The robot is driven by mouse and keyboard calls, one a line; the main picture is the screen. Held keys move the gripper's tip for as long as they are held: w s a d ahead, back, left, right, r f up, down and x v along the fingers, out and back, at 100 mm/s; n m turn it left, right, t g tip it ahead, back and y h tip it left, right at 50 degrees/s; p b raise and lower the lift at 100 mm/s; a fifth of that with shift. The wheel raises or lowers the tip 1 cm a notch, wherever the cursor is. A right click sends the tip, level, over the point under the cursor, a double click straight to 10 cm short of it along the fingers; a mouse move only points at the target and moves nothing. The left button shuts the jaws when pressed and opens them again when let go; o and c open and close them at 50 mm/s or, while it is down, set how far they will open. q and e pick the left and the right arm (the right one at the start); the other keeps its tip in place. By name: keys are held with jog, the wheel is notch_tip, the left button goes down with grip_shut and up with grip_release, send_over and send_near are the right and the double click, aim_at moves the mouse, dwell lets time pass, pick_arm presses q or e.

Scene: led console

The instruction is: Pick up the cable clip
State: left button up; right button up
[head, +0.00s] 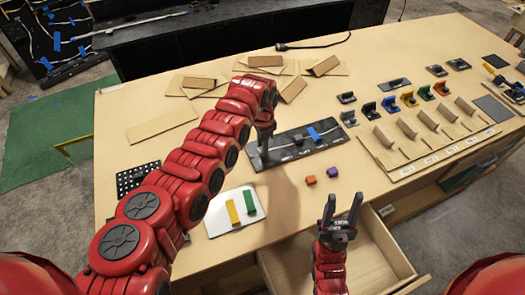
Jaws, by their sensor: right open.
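I cannot tell for certain which item is the cable clip. A small orange piece (311,180) and a small purple piece (332,172) lie on the table in front of a dark board (290,150). A blue piece (314,134) sits on that board. My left gripper (264,148) points down at the board's left end; its fingers are too small to tell open or shut. My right gripper (342,203) is open and empty, near the table's front edge, below and apart from the orange and purple pieces.
An open wooden drawer (378,250) juts out under my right gripper. A white plate (215,220) carries a yellow bar (233,213) and a green bar (250,202). Wooden slotted holders (430,120) and several coloured pieces stand at right. Flat wooden pieces (162,127) lie behind.

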pick_arm(q)
grip_shut()
jog(key=shift+w+r+p, duration=0.1)
jog(key=shift+r+p, duration=0.25)
jog(key=shift+r, duration=0.15)
notch_tip(320, 180, up, 3)
jog(key=shift+f+p, duration=0.2)
jog(key=shift+p, duration=0.4)
jog(key=s+p, duration=0.1)
jog(key=p, duration=0.2)
jog(key=s+r+p, duration=0.1)
jog(key=s+p, duration=0.1)
jog(key=p, duration=0.1)
jog(key=shift+s+d+f+b, duration=0.1)
jog(key=shift+s+f+b, duration=0.2)
jog(key=shift+s+f, duration=0.2)
jog(key=s, duration=0.6)
jog(key=s+r, duration=0.1)
jog(key=s, duration=0.3)
jog(key=shift+s+d+r, duration=0.1)
jog(key=shift+d, duration=0.15)
jog(key=shift+s+a, duration=0.15)
jog(key=shift+s, duration=0.85)
